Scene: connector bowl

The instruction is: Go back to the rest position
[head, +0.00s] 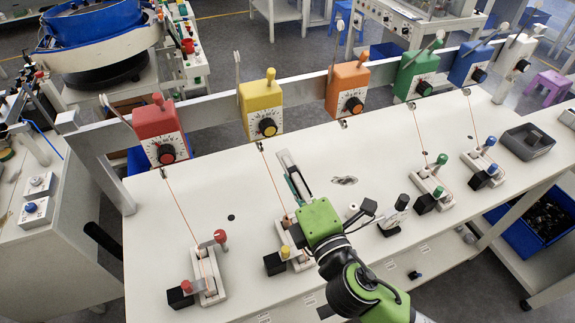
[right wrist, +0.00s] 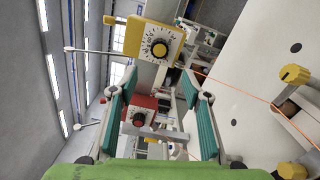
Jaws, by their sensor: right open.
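My right gripper (head: 289,162) is open and empty above the white worktable (head: 240,195), pointing away toward the rail of coloured boxes. Its green body hides part of the yellow-knobbed fixture (head: 287,254). In the right wrist view, my right gripper (right wrist: 151,86) has its two teal-padded fingers spread. The yellow dial box (right wrist: 158,43) shows beyond the fingertips, and the red dial box (right wrist: 139,115) shows between the fingers. My left gripper is not recognisable in either view.
A rail carries the red (head: 158,132), yellow (head: 261,107), orange (head: 347,88), green (head: 415,73) and blue (head: 470,62) dial boxes. Thin orange cords run down to fixtures, including the red-knobbed fixture (head: 207,275). A grey bin (head: 527,141) stands at the right.

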